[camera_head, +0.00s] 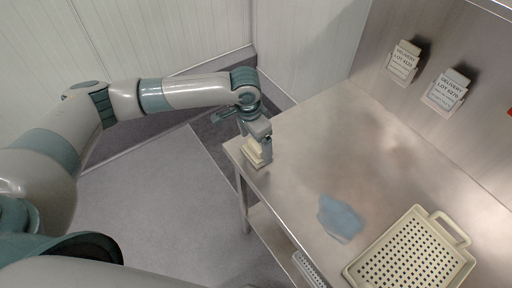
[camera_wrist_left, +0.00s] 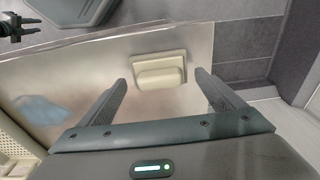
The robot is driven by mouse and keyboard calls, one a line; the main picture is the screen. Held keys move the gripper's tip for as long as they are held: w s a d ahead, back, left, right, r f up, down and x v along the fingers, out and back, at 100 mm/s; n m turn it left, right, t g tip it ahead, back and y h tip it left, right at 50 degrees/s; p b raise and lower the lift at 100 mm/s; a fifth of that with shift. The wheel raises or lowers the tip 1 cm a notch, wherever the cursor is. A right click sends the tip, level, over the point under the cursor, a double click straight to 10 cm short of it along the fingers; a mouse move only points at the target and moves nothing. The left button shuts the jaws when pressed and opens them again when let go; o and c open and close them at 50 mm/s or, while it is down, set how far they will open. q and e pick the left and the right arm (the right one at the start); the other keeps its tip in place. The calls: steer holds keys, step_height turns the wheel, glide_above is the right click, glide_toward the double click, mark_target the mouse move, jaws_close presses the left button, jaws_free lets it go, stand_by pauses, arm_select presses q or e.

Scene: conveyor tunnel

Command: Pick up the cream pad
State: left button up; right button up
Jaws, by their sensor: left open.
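The cream pad (camera_head: 252,154) lies on the far left corner of the steel table in the head view, close to the edge. In the left wrist view the pad (camera_wrist_left: 160,72) shows whole, with a raised block on a flat, wider base. My left gripper (camera_head: 264,150) is over the pad and partly hides it in the head view. In the left wrist view its two fingers (camera_wrist_left: 160,88) are spread wide, one on each side of the pad, with nothing between them gripped. I cannot tell how high the fingertips are above the table.
A blue cloth (camera_head: 340,218) lies mid-table. A cream perforated tray (camera_head: 358,268) stands at the near right. Two delivery lot tags (camera_head: 403,62) (camera_head: 446,90) hang on the steel back wall. The table (camera_head: 320,150) is bare between pad and cloth. A dark pronged shape, perhaps my right gripper, shows at the wrist view's upper left.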

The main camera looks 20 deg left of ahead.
arm_select(q)
steer(key=shift+d+f, duration=0.1)
steer(key=shift+f, duration=0.8)
steer(key=shift+c, duration=0.3)
steer(key=c, duration=1.1)
